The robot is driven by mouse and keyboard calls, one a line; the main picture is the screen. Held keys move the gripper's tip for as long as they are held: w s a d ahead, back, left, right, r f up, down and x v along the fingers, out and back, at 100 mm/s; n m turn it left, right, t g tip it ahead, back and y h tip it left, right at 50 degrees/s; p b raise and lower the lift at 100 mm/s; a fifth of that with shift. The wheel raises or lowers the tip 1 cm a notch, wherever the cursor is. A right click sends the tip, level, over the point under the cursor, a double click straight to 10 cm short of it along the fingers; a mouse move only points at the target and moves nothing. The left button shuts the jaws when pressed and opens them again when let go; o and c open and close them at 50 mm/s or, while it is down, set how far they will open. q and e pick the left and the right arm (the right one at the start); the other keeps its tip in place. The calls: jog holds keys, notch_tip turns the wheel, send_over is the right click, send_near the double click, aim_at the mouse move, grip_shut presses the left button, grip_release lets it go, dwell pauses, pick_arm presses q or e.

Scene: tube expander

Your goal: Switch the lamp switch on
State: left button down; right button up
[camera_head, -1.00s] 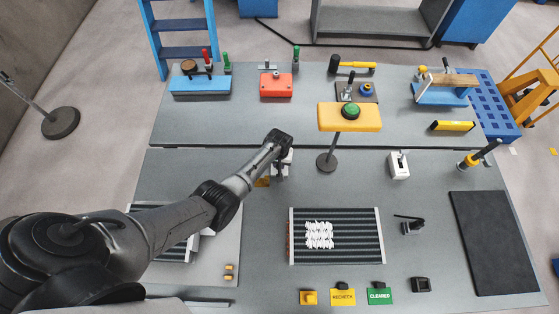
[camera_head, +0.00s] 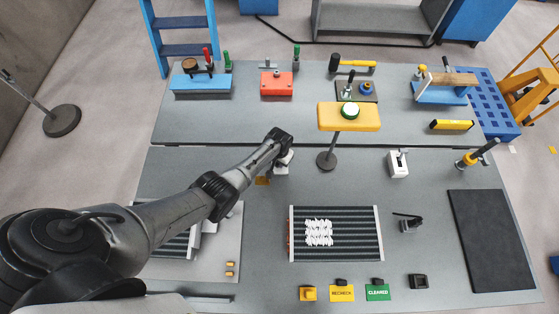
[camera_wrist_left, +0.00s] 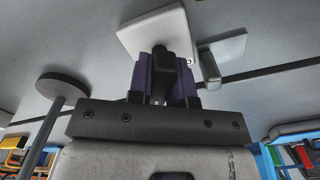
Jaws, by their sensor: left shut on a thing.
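A small white switch box (camera_head: 281,170) sits on the bench under my left gripper (camera_head: 284,159). In the left wrist view the white box (camera_wrist_left: 150,30) lies beyond the purple finger pads, and my left gripper (camera_wrist_left: 167,75) is shut on its dark lever (camera_wrist_left: 161,62). The fingers hide part of the lever. A lamp with a yellow head (camera_head: 368,117) stands on a post to the right of the box. My right gripper is not in view.
A finned coil block (camera_head: 345,255) with white tubes lies in front. Another white device (camera_head: 398,164) stands to the right, with a dark mat (camera_head: 492,240) beyond it. A red box (camera_head: 276,84) and a blue fixture (camera_head: 202,83) stand at the back.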

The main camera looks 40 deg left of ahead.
pick_arm(q)
jog(key=c, duration=1)
grip_release()
jog(key=shift+c, duration=0.2)
notch_tip(320, 180, up, 14)
jog(key=p, duration=0.2)
jog(key=shift+f, duration=0.1)
